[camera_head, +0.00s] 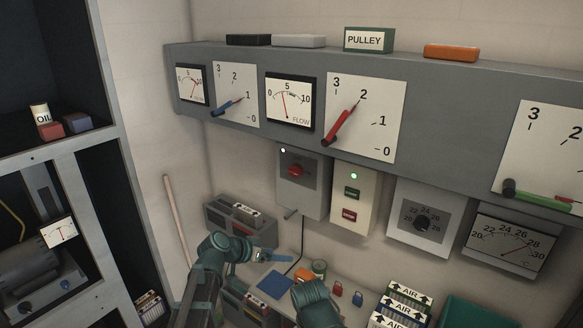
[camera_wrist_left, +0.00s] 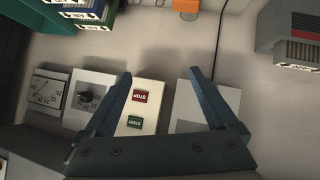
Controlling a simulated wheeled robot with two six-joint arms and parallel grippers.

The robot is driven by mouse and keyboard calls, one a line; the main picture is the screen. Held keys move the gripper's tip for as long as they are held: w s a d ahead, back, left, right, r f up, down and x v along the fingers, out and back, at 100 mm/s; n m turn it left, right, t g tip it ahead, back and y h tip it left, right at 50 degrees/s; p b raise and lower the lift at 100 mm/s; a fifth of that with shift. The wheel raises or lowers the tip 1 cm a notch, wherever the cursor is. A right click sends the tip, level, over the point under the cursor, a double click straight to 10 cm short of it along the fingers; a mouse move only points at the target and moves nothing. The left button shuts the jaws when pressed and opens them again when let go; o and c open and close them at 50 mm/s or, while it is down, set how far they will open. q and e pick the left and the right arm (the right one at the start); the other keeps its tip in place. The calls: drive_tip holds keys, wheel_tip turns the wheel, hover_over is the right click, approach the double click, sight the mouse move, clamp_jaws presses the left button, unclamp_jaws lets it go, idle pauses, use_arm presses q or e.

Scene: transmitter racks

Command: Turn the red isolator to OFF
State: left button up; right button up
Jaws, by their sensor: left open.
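The red isolator knob (camera_head: 296,170) is on the front of a grey box (camera_head: 312,196) on the wall, under the long grey panel. Its handle looks roughly level; its markings are too small to read. My left gripper (camera_head: 270,256) is below and left of this box, apart from it. In the left wrist view, which is upside down, the left gripper (camera_wrist_left: 160,72) has its two blue fingers wide apart with nothing between them. A grey box (camera_wrist_left: 222,98) shows behind the right-hand finger there, but the red knob is not visible. My right gripper is out of sight.
Right of the isolator is a box with green and red buttons (camera_head: 348,215), also in the wrist view (camera_wrist_left: 140,97), then a dial box (camera_head: 423,223). Large red (camera_head: 340,126) and blue levers (camera_head: 226,107) project above. A bench below holds a blue pad (camera_head: 275,283) and padlocks.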

use_arm(q)
drive_tip(key=w+r+m+t+h, duration=0.15)
drive_tip(key=w+r+t, duration=0.25)
drive_tip(key=w+r, duration=0.4)
drive_tip(key=t, duration=0.4)
approach(292, 174)
drive_tip(key=shift+n+h, duration=0.35)
drive_tip(key=shift+n, duration=0.1)
drive_tip(key=x, duration=0.8)
drive_tip(key=shift+d+r, duration=0.3)
drive_tip(key=shift+d, duration=0.05)
drive_tip(key=shift+c, duration=0.4)
